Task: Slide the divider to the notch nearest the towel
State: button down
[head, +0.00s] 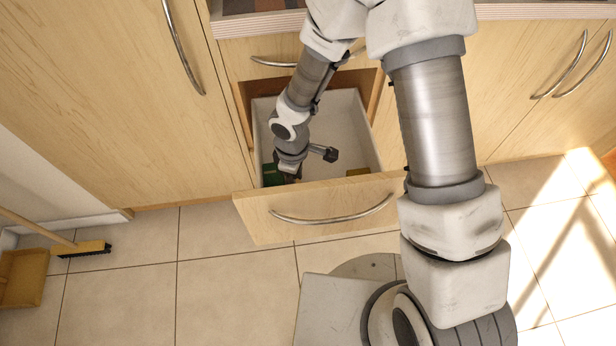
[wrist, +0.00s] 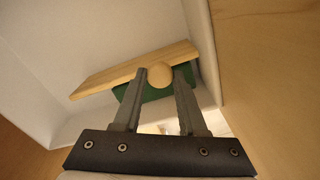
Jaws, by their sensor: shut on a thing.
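In the wrist view the divider is a light wooden board (wrist: 108,76) with a round knob (wrist: 159,76). It lies slantwise inside the white drawer. My gripper (wrist: 161,73) has its two fingers on either side of the knob and is shut on it. In the head view my gripper (head: 290,172) reaches down into the left front part of the open drawer, and the divider is mostly hidden there. A green thing (wrist: 125,92) shows beside the board; it also shows in the head view (head: 269,174). I cannot tell whether it is the towel. No notches can be made out.
The drawer front (head: 330,212) with its curved handle stands pulled out from the cabinet. A small yellow thing (head: 357,172) lies at the drawer's right front. The middle of the drawer floor looks clear. A broom (head: 85,248) and a dustpan (head: 23,278) are on the tiles at left.

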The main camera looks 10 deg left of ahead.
jog(key=shift+s+a, duration=0.1)
jog(key=shift+a, duration=0.2)
jog(key=shift+c, duration=2.3)
grip_release()
notch_tip(320, 180, up, 17)
jog(key=p, duration=0.6)
jog(key=shift+r+p, duration=0.2)
jog(key=shift+p, duration=0.2)
jog(key=shift+d, duration=0.1)
